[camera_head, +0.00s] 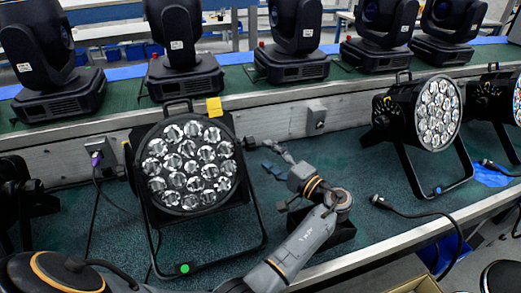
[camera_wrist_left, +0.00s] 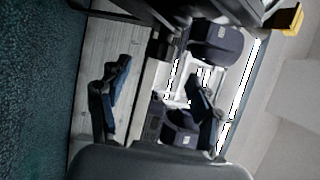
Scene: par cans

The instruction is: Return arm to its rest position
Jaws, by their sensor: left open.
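My left arm comes in from the lower left of the head view and bends up over the green bench. My left gripper (camera_head: 267,158) is at its far end, between the near par can and the socket box on the rail. The gripper is open, and I see nothing between its fingers. In the left wrist view its two fingers (camera_wrist_left: 158,100) stand apart in front of the grey rail and the moving heads. My right gripper is not in view.
A par can (camera_head: 190,165) with a yellow tag (camera_head: 214,108) stands left of the gripper. Another par can (camera_head: 435,112) stands to the right. A socket box (camera_head: 316,118) is on the rail. A black cable (camera_head: 420,213) lies at the right. Several moving heads (camera_head: 295,65) line the shelf behind.

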